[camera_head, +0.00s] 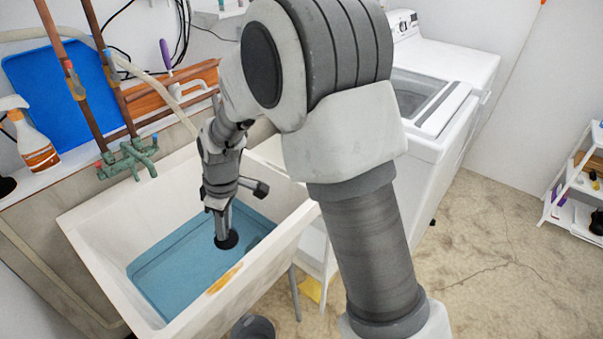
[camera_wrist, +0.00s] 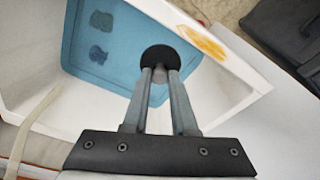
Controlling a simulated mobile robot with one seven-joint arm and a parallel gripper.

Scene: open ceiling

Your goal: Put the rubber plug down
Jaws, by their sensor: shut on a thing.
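The rubber plug (camera_head: 227,240) is a black round disc at the tip of my gripper (camera_head: 223,226), inside the white sink (camera_head: 92,222). In the wrist view, the plug (camera_wrist: 160,56) shows at the ends of my gripper's two grey fingers (camera_wrist: 160,76), which are shut on its small grey stem. The plug is over the blue water (camera_head: 165,265) in the sink. I cannot tell whether it touches the water or the sink floor. No drain hole shows.
Two dark shapes (camera_wrist: 101,20) (camera_wrist: 98,55) show in the blue area. A green faucet (camera_head: 128,157) and a spray bottle (camera_head: 33,140) are at the sink's back left. An orange-yellow patch (camera_head: 225,278) marks the front rim. A white washer (camera_head: 455,65) stands right.

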